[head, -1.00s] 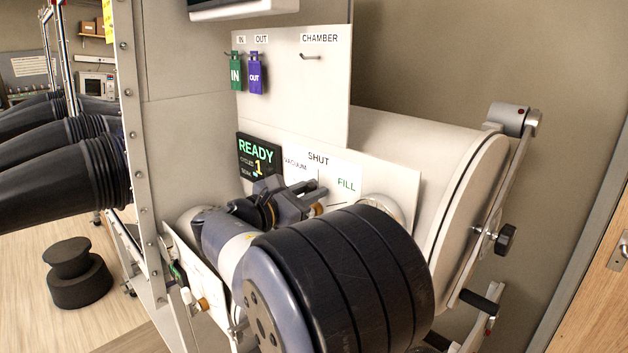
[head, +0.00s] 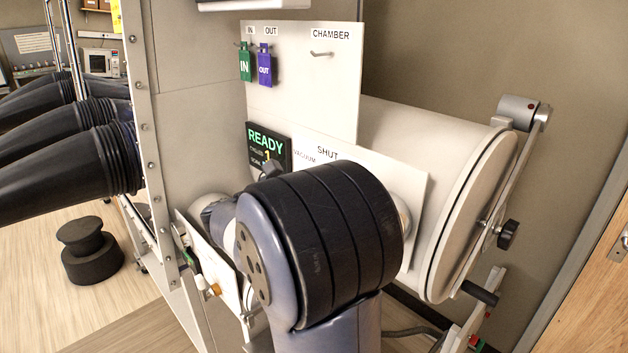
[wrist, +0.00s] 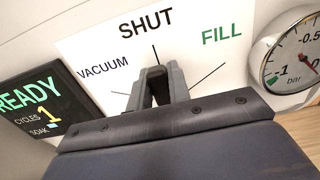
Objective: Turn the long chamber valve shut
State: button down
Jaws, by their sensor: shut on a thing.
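The long chamber's valve panel (head: 400,178) is a white plate on the chamber's near side; it also shows in the wrist view (wrist: 200,70). It carries the labels VACUUM, SHUT and FILL, each with a thin black line. In the wrist view my gripper (wrist: 160,75) is at the middle of these lines, its fingers close together just below the SHUT line. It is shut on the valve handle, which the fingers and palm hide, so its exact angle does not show. In the head view my arm covers the gripper and valve.
A pressure gauge (wrist: 297,58) sits right of the valve, and a READY display (wrist: 28,105) is on the left. The pale chamber (head: 430,140) has a round door with a lever arm (head: 525,165). IN and OUT tags (head: 255,66) hang above. Black gloves (head: 70,160) jut out at left.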

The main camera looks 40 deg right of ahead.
jog(key=c, duration=1.3)
grip_release()
jog(key=a+b, duration=0.1)
jog(key=a, duration=0.6)
jog(key=s+a+b, duration=0.1)
jog(key=a, duration=0.2)
jog(key=shift+a+b, duration=0.3)
jog(key=shift+a, duration=0.1)
jog(key=d+p, duration=0.1)
jog(key=d, duration=0.2)
jog(key=d+p, duration=0.1)
jog(key=d, duration=0.3)
jog(key=w+d, duration=0.1)
jog(key=d, duration=0.2)
jog(key=shift+d+p, duration=0.4)
jog(key=shift+f, duration=0.1)
jog(key=shift+s+b, duration=0.15)
jog(key=shift+b, duration=0.15)
